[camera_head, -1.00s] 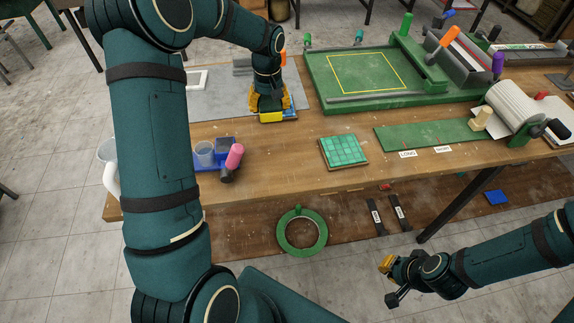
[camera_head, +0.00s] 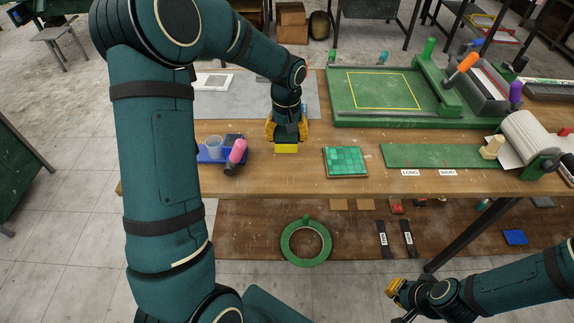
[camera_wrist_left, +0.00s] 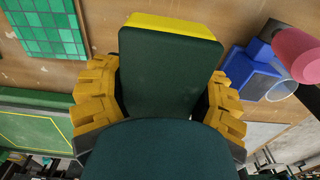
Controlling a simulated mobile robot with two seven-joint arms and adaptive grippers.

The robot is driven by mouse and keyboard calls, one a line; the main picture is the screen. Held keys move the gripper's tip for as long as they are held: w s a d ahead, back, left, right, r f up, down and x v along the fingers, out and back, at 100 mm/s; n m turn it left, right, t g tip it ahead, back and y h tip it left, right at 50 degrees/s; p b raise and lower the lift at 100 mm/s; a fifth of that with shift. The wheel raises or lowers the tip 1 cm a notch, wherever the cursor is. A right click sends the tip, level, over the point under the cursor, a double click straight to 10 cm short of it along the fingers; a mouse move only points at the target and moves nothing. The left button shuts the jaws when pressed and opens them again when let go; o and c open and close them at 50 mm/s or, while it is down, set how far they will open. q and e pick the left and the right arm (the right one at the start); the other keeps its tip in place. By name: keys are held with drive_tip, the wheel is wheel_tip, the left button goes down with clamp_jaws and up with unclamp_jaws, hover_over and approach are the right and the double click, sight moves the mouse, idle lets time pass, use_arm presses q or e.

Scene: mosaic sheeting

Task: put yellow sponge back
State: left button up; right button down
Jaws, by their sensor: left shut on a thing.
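The yellow sponge (camera_head: 286,149) has a dark green face and shows in my left gripper. In the left wrist view its yellow edge (camera_wrist_left: 175,24) and dark green face (camera_wrist_left: 170,70) show between the yellow fingers. My left gripper (camera_head: 286,132) is shut on it from both sides, over the wooden table between the blue caddy and the green tile sheet. Whether the sponge touches the table cannot be told. My right gripper (camera_head: 394,288) is low at the lower right, away from the table top. Its fingers are too small to read.
A blue caddy (camera_head: 210,157) with a cup and a pink-handled tool stands left of the sponge. A green tile sheet (camera_head: 345,161) lies right of it. Further right are a long green board (camera_head: 440,155) and a green framed tray (camera_head: 345,113). Bare wood (camera_head: 290,180) lies in front.

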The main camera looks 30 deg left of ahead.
sight(286, 164)
use_arm(q)
wheel_tip(286, 164, down, 10)
drive_tip(key=shift+r+b, duration=0.1)
drive_tip(key=shift+b, duration=0.4)
drive_tip(key=o, duration=0.7)
drive_tip(key=shift+f, duration=0.2)
drive_tip(key=o, duration=0.5)
drive_tip(key=shift+r, duration=0.15)
